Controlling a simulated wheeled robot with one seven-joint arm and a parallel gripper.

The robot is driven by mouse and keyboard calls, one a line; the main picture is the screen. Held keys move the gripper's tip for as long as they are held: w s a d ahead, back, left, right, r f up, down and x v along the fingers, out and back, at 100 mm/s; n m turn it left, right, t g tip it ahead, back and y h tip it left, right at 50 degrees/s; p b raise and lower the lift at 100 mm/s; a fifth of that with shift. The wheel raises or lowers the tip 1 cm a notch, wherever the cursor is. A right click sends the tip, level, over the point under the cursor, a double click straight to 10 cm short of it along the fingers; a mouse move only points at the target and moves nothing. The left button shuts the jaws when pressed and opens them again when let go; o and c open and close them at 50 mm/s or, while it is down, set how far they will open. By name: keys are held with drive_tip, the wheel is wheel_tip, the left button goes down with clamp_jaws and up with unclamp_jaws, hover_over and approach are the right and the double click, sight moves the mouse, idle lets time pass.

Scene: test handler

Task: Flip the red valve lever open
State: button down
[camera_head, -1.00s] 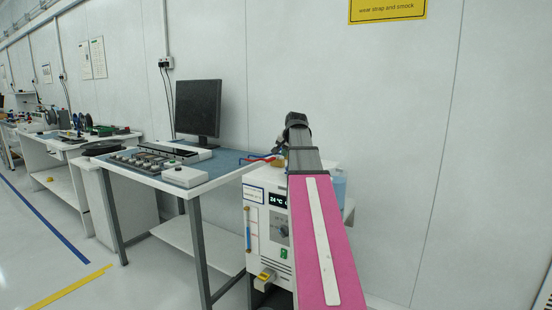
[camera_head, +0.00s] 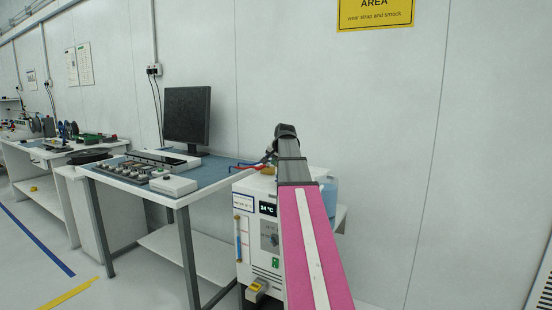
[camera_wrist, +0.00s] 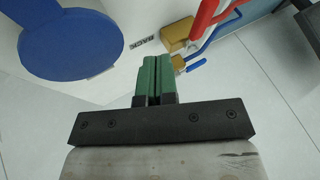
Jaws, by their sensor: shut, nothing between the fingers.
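In the wrist view, a red bar-like part (camera_wrist: 206,18) rises from beside a brass fitting (camera_wrist: 179,31) at the top; I cannot tell whether it is the lever or a hose. A blue tube and a short blue handle (camera_wrist: 197,65) lie just right of it. My gripper (camera_wrist: 158,62) has green fingers pressed together, empty, left of and below the brass fitting and apart from the red part in the picture. In the head view, a thin red part (camera_head: 246,167) shows at the top of the white unit (camera_head: 262,235); my arm hides the fittings and fingertips.
A large round blue cap (camera_wrist: 70,43) and a label reading BACK lie on the white top near my gripper. A workbench (camera_head: 140,182) with a monitor (camera_head: 186,115) and control panels stands left of the unit. The wall is behind; open floor lies left.

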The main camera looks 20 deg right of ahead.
sight(263, 167)
drive_tip(key=x, duration=0.5)
drive_tip(key=shift+w+a, duration=0.75)
drive_tip(key=shift+w, duration=0.25)
drive_tip(key=shift+w+a, duration=0.5)
drive_tip(key=shift+w, duration=0.05)
